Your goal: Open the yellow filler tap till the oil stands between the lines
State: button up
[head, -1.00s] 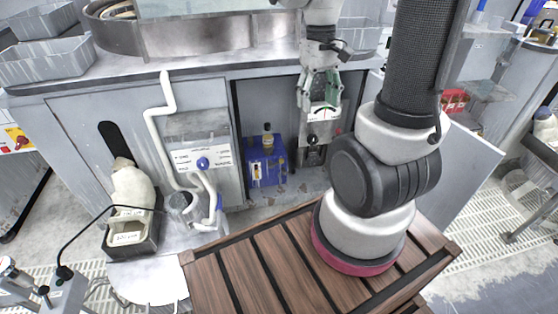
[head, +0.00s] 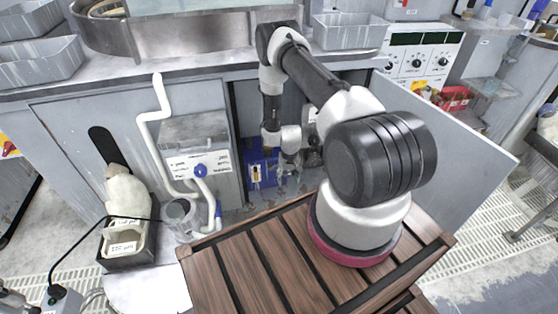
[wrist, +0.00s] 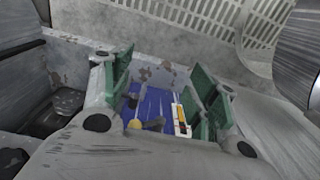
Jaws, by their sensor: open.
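The blue oil unit (head: 256,158) stands in the open bay under the bench, partly hidden by my arm in the head view. In the wrist view its blue body (wrist: 156,103) lies between and beyond my fingers. A round yellow knob (wrist: 134,124) shows at its left, apart from the fingers; it is hidden in the head view. A pale upright sight gauge (wrist: 181,119) with red and yellow marks is on its right; it also shows in the head view (head: 256,174). The oil level is too small to read. My gripper (wrist: 163,80) is open and empty, with green pads.
A grey box with a blue knob (head: 201,170) and a white pipe (head: 155,125) stand left of the bay. An open door panel (head: 465,145) is on the right. The wooden slatted platform (head: 235,270) lies in front.

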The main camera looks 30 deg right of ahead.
aim_at(277, 165)
jog(key=w+d+r+t+h, duration=0.1)
jog(key=w+d+t, duration=0.25)
jog(key=w, duration=0.85)
jog(key=shift+t, duration=0.25)
jog(key=x, duration=0.7)
jog(key=shift+w, duration=0.1)
grip_shut()
